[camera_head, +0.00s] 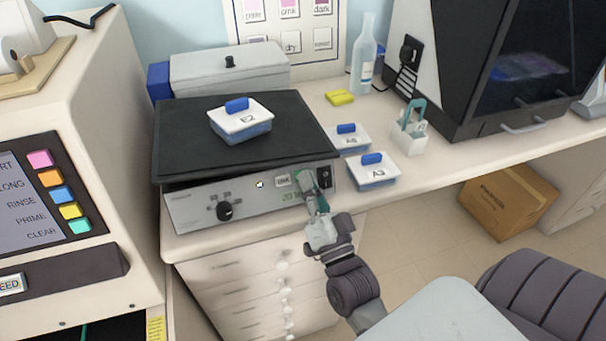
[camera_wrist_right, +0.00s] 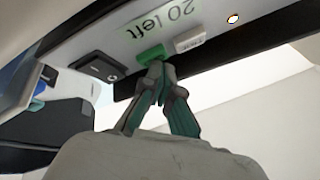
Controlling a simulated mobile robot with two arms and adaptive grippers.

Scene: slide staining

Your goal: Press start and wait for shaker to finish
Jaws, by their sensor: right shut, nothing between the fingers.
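The shaker has a dark platform (camera_head: 180,135) with a lidded dish marked E2 (camera_head: 240,121) on it. Its grey front panel (camera_head: 185,212) carries a black knob (camera_head: 225,210), a white button (camera_head: 282,180) and a black rocker switch (camera_head: 325,177). My right gripper (camera_head: 308,180) is shut and empty at the panel's right part. In the right wrist view its fingertips (camera_wrist_right: 160,68) are at the green button (camera_wrist_right: 150,54), touching it or nearly so. Green text near it (camera_wrist_right: 160,17) reads "20 left", upside down. My left gripper is not in view.
Dishes marked A6 (camera_head: 350,137) and A3 (camera_head: 373,171) stand right of the shaker, beside a small white holder (camera_head: 409,138). A glass bottle (camera_head: 364,62) and yellow block (camera_head: 340,97) are behind. A stainer with coloured buttons (camera_head: 50,178) is at the left.

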